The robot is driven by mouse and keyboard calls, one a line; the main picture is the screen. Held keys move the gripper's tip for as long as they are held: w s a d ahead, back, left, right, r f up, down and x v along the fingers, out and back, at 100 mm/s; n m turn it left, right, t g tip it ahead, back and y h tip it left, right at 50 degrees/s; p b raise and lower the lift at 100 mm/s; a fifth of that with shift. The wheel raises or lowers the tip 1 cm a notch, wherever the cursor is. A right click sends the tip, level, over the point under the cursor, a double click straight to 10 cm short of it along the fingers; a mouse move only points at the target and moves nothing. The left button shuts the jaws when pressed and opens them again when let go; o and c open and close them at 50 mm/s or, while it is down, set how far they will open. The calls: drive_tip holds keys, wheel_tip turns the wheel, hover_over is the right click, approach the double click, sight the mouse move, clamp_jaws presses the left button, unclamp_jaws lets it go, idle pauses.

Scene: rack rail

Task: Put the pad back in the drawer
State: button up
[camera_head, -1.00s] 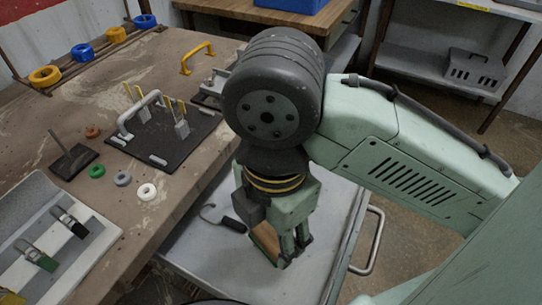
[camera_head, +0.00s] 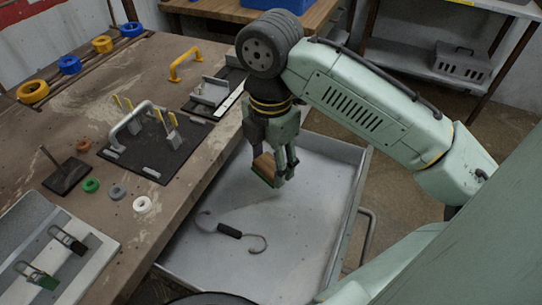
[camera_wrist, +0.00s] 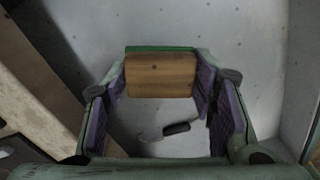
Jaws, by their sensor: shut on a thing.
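The pad is a wooden block with a green layer; it shows in the head view (camera_head: 265,168) and in the wrist view (camera_wrist: 160,76). My gripper (camera_head: 276,172) is shut on the pad, and in the wrist view its purple-lined fingers (camera_wrist: 160,85) flank the block's two sides. The open drawer (camera_head: 310,215) is a pale grey metal tray beside the workbench, with a bar handle. My gripper and the pad are above the drawer's far part. Whether the pad touches the drawer floor is hard to tell.
A double-hooked tool with a dark grip (camera_head: 230,230) lies in the drawer's near part. The brown workbench (camera_head: 190,190) borders the drawer at left, with a black mat (camera_head: 150,155) and several coloured rings. Much of the drawer floor is clear.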

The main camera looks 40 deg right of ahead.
sight(271, 160)
drive_tip(key=shift+w+d+f, duration=0.2)
drive_tip(key=shift+w+d, duration=0.1)
drive_tip(key=shift+w, duration=0.1)
wheel_tip(271, 160, down, 4)
drive_tip(key=b, duration=0.4)
drive_tip(key=shift+r, duration=0.4)
drive_tip(key=o, duration=1.1)
wheel_tip(271, 160, up, 12)
drive_tip(key=shift+r+p, duration=0.1)
drive_tip(key=shift+p, duration=0.4)
